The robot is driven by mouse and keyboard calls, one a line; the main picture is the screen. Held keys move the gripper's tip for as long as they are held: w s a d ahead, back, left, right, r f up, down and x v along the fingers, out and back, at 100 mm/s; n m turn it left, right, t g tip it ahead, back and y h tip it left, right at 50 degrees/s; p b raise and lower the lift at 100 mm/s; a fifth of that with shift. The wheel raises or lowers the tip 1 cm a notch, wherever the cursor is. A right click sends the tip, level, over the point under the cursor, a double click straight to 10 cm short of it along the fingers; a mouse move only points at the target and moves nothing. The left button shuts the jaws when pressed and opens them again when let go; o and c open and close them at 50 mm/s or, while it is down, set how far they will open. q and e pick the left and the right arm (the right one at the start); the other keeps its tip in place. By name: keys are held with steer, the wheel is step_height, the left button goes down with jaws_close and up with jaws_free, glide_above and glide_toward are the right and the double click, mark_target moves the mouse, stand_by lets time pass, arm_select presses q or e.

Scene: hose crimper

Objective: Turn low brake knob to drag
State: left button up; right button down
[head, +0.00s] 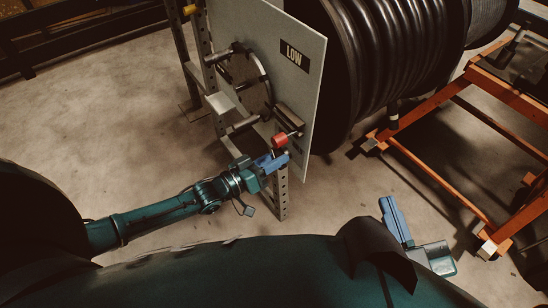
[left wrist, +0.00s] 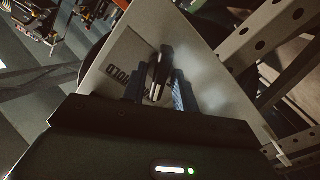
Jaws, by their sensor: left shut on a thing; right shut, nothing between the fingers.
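The upright grey panel (head: 262,45) carries a LOW label (head: 294,55). Low on the panel is the low brake knob, whose red end (head: 280,140) shows in the head view. My left gripper (head: 272,161) is at the knob and shut on it, partly hiding it. In the left wrist view, a dark upright piece of the knob (left wrist: 160,72) stands between the blue fingers of this gripper (left wrist: 158,90), in front of the panel. A partly hidden label reading HOLD (left wrist: 117,82) is beside it. My right gripper (head: 388,202) is shut and empty, away from the panel.
A large black hose reel (head: 385,60) stands behind the panel. A perforated steel post (head: 281,195) is beside my left gripper. An orange frame (head: 455,195) stands at right.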

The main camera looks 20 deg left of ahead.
stand_by(0.4)
arm_select(q)
steer(key=o, duration=0.6)
arm_select(e)
steer(key=shift+r, duration=0.1)
arm_select(q)
steer(key=p+v, duration=0.3)
steer(key=v, duration=1)
steer(key=shift+s+a, duration=0.1)
arm_select(e)
steer(key=shift+w+d+m+g+h, duration=0.25)
steer(key=shift+d+m+g+h, duration=0.45)
steer(key=shift+h, duration=0.3)
